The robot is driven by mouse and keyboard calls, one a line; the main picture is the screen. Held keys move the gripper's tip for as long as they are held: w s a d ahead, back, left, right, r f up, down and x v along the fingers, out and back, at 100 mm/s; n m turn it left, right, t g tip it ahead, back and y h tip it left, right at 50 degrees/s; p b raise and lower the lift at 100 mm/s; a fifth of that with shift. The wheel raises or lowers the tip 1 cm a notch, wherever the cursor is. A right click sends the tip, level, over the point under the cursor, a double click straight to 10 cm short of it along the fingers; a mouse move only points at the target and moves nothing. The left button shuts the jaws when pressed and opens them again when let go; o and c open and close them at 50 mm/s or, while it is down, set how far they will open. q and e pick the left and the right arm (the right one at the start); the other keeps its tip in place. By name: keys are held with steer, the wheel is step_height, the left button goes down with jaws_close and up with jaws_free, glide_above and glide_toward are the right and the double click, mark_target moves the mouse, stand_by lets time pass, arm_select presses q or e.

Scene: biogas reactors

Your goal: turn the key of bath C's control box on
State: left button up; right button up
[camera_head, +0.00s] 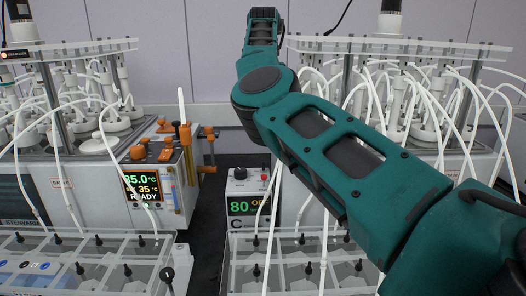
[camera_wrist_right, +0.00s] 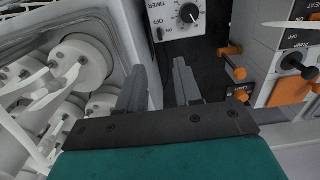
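I cannot clearly make out the key. My right gripper (camera_wrist_right: 160,70) is open and empty, apart from the panel. It is not visible in the head view. My left gripper is not in view.
A bath unit (camera_head: 150,185) with orange valves and a 35.0 display stands left of the box. Tubed reactors (camera_head: 90,85) stand behind it, and others are to the right. Clear racks (camera_head: 75,262) with black taps fill the front. A narrow dark gap lies beside the box.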

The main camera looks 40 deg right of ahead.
mark_target(264, 166)
step_height(264, 166, down, 13)
steer(key=shift+r, duration=0.15)
stand_by(0.4)
steer(key=shift+c, duration=0.4)
jaws_close()
